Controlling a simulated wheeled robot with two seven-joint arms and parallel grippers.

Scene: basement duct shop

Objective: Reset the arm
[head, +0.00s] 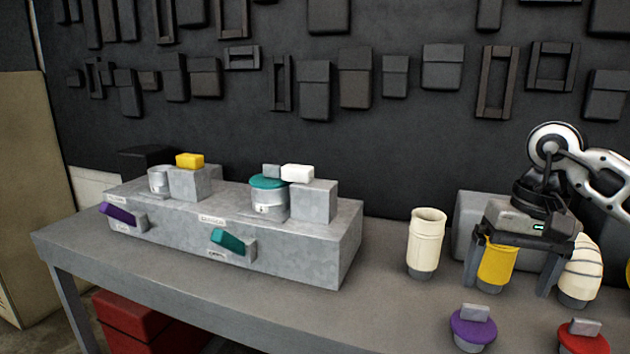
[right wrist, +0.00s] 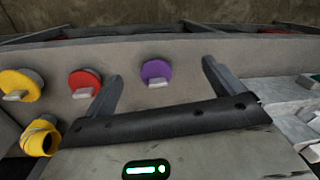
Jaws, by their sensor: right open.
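My right gripper (head: 512,288) comes in from the right in the head view, pointing down over the right part of the bench. Its two fingers are spread apart. A yellow cylinder (head: 495,266) with a grey base shows between the fingers; I cannot tell whether it is between them or behind. In the right wrist view the open fingers (right wrist: 160,85) have nothing visible between them, and a purple cap (right wrist: 156,72) lies beyond. My left gripper is not in view.
A cream cylinder (head: 427,243) and a ribbed cream piece (head: 579,268) stand beside the right gripper. Purple (head: 473,329) and red (head: 583,341) caps lie nearer the front edge. A grey metal block (head: 300,250) with teal and purple handles fills the left of the bench (head: 400,310).

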